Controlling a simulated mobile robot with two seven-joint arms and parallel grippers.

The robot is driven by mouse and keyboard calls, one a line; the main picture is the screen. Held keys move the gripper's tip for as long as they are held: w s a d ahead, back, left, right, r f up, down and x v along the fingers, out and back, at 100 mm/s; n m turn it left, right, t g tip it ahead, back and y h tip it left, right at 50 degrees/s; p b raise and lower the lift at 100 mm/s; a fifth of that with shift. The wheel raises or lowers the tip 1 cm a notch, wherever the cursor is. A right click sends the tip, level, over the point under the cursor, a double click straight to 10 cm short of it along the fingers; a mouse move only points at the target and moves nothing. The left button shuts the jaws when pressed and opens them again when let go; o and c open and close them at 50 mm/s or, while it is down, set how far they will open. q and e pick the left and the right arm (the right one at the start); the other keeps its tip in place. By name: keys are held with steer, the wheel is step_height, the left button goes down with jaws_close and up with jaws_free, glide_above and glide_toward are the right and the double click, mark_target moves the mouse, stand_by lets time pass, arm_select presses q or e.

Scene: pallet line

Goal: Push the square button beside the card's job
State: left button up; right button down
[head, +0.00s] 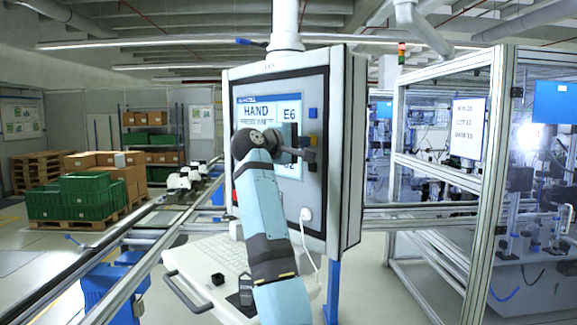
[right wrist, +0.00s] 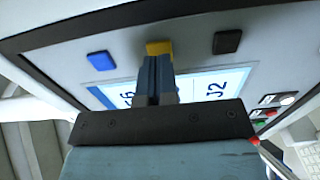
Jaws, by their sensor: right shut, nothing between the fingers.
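The control panel (head: 345,150) has a screen (head: 256,98) reading "HAND" at the top, with "E6" (head: 291,112) at its right edge. Square buttons line the screen's side: a blue one (right wrist: 101,61) near a label ending in 6, a yellow one (right wrist: 159,48), and a black one (right wrist: 227,42) near "J2". The blue button also shows in the head view (head: 312,112). My right gripper (right wrist: 158,62) is shut and empty, its fingertips at the yellow button; I cannot tell whether they touch. It hides the label there. A white card (head: 466,128) hangs at the right, its print too small to read surely. My left gripper is out of view.
A keyboard shelf (head: 205,262) juts out below the panel. Round knobs and a red button (right wrist: 272,113) sit on the panel at the right of the wrist view. A framed machine cell (head: 490,190) stands right, a conveyor and green crates (head: 85,195) left.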

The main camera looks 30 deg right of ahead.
steer(key=shift+w+d, duration=0.15)
steer(key=shift+d, duration=0.8)
stand_by(0.4)
steer(key=shift+a+b, duration=0.15)
steer(key=shift+b, duration=0.15)
steer(key=a+b, duration=0.1)
steer(key=a, duration=0.1)
steer(key=s+a+b, duration=0.1)
steer(key=a, duration=0.1)
steer(key=shift+a, duration=0.35)
stand_by(0.5)
steer(key=shift+f, duration=0.1)
